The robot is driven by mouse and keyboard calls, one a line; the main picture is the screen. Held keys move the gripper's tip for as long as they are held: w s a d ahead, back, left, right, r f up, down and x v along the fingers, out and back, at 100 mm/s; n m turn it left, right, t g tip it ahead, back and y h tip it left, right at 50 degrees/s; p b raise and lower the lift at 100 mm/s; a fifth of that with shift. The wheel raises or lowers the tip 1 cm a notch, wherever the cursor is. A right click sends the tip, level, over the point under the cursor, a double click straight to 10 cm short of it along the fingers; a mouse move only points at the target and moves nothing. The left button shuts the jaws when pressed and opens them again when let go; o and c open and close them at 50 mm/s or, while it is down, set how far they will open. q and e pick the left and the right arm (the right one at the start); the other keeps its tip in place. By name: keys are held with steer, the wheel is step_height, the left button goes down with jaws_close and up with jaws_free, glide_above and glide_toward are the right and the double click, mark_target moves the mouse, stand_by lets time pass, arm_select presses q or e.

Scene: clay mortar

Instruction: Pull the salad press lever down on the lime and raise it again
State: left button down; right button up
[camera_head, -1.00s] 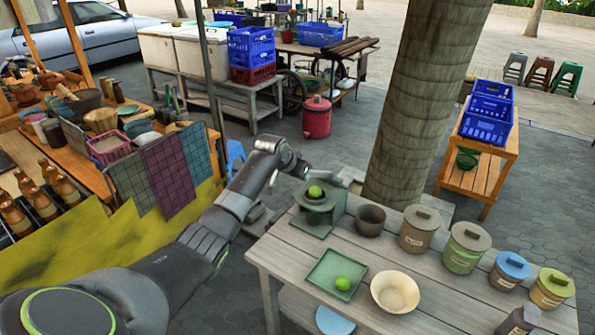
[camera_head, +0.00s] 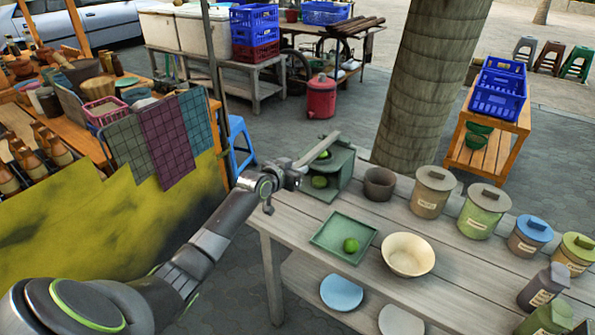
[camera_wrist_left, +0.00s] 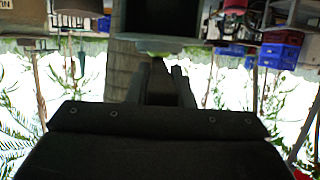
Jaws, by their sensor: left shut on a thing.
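The green salad press (camera_head: 345,168) stands at the back left corner of the wooden table. Its pale lever (camera_head: 318,150) slopes down toward the left, to my left gripper (camera_head: 298,172). The gripper is shut on the lever's lower end. The wrist view also shows its dark fingers (camera_wrist_left: 161,80) close together around a dark bar. A green lime (camera_head: 324,155) shows just under the lever. Another round green thing (camera_head: 319,182) sits lower in the press; I cannot tell what it is. A second lime (camera_head: 351,245) lies on a green square tray (camera_head: 328,232). My right gripper is out of view.
A dark cup (camera_head: 379,184) stands right of the press, and a cream bowl (camera_head: 408,255) right of the tray. Several lidded canisters (camera_head: 433,190) line the table's right side. A thick trunk (camera_head: 430,85) rises behind the table.

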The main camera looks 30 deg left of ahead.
arm_select(q)
steer(key=shift+f, duration=0.35)
steer(key=c, duration=1.3)
jaws_free()
steer(key=shift+f, duration=0.1)
steer(key=v, duration=1.7)
steer(key=shift+s+f, duration=0.1)
steer(key=shift+s, duration=0.15)
